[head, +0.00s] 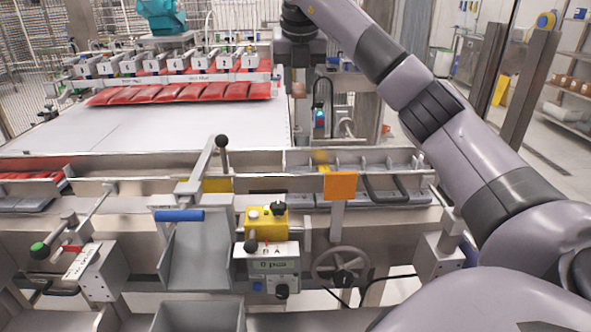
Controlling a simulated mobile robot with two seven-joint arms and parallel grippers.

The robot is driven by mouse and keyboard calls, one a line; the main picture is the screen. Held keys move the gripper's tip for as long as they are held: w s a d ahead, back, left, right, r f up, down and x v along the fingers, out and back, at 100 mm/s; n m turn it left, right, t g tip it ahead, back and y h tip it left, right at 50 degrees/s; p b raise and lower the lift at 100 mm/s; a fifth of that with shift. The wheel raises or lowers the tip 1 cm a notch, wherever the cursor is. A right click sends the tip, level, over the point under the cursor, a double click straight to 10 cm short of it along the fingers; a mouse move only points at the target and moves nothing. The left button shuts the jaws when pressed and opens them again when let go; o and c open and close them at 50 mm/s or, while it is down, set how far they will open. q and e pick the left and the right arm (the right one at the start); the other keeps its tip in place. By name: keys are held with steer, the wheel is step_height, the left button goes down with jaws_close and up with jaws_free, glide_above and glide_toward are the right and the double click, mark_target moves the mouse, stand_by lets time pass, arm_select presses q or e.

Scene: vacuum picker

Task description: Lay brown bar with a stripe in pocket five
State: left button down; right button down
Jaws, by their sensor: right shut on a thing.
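My right arm comes in from the right and arches over to the top middle. My right gripper (299,90) hangs down from it above the far edge of the machine, beside the white bed. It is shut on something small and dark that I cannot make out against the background. I cannot clearly pick out the brown bar with a stripe. A low metal tray (405,160) with upright dividers lies right of centre, below the gripper. Its pocket numbers are not readable. My left gripper is not in view.
Red packs (180,93) lie in a row under a bank of vacuum heads on the white bed (150,130). A black-knobbed lever (222,141) and an orange plate (340,186) stand up near the tray. A yellow control box (266,222) and handwheel (341,268) are in front.

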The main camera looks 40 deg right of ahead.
step_height(320, 180, down, 18)
steer(key=shift+f, duration=0.1)
steer(key=shift+f, duration=0.1)
stand_by(0.4)
steer(key=shift+f+b, duration=0.4)
steer(key=shift+f, duration=0.1)
steer(key=c, duration=0.8)
jaws_free()
steer(key=shift+r, duration=0.2)
steer(key=v, duration=1.2)
steer(key=shift+s+r, duration=0.1)
steer(key=shift+r, duration=0.3)
